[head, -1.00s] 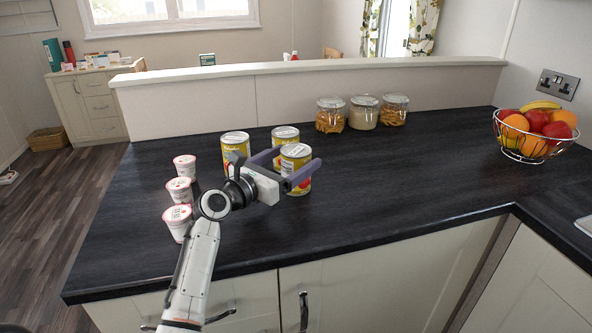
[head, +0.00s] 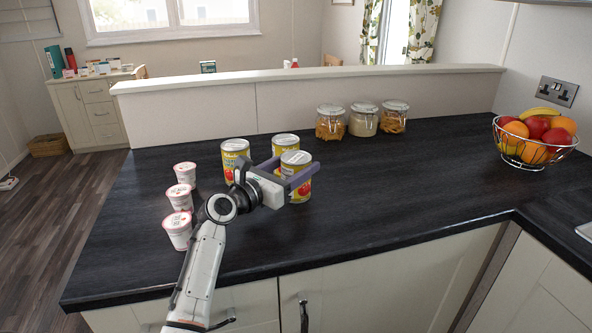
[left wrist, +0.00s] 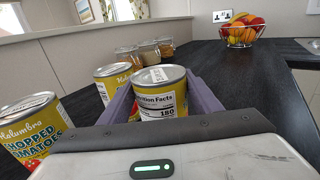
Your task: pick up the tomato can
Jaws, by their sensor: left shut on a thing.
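Three yellow tomato cans with silver lids stand together on the dark counter. My left gripper (head: 288,176) is shut on the front right tomato can (head: 297,185), with its purple fingers on either side of it. In the left wrist view this can (left wrist: 160,98) sits between the fingers, its nutrition label facing the camera. Another tomato can (head: 235,160) stands to the left, and a third can (head: 284,142) stands just behind the held one. In the left wrist view the left can (left wrist: 32,128) shows its "chopped tomatoes" label. I cannot tell whether the held can touches the counter.
Three white cups (head: 178,229) stand in a row along the counter's left side. Three glass jars (head: 363,121) stand at the back by the low wall. A wire fruit bowl (head: 535,157) is at the right. The counter's middle right (head: 420,175) is clear.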

